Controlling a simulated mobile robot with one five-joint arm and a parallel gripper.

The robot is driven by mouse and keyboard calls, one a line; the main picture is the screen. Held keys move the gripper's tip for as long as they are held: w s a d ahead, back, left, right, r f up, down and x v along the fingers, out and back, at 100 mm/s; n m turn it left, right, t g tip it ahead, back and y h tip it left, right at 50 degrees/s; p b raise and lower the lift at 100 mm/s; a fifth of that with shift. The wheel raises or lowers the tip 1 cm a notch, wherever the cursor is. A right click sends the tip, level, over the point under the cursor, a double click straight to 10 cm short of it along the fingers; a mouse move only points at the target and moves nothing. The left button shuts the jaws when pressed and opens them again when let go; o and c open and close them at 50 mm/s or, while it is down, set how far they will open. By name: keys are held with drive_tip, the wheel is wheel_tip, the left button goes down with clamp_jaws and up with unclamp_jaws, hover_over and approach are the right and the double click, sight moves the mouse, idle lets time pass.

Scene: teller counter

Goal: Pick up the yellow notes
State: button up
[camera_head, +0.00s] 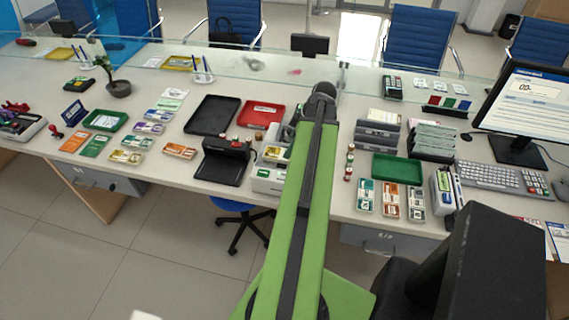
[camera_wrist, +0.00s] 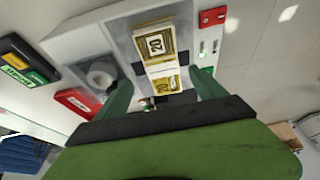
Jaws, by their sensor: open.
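In the wrist view, the yellow notes (camera_wrist: 155,42) are a banded bundle marked 20, with a white band around the middle. They lie on a grey-white machine (camera_wrist: 115,35). My gripper (camera_wrist: 162,80) is open, its two green fingers apart on either side of the near end of the bundle. The fingers look empty; I cannot tell how far above the notes they are. In the head view my green arm covers part of the counter, and my gripper is hidden behind it.
In the head view the counter holds a black tray (camera_head: 212,115), a red tray (camera_head: 261,114), a green tray (camera_head: 397,168) and several note bundles. A glass screen runs behind.

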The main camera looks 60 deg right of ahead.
drive_tip(key=b+x, duration=0.4)
drive_tip(key=x, duration=0.1)
drive_tip(key=shift+a+f+b, duration=0.2)
drive_tip(key=shift+a+b, duration=0.05)
drive_tip(key=shift+b, duration=0.15)
drive_tip(key=shift+r, duration=0.2)
drive_tip(key=c, duration=1.7)
drive_tip(key=shift+r+p, duration=0.15)
drive_tip(key=shift+p, duration=0.2)
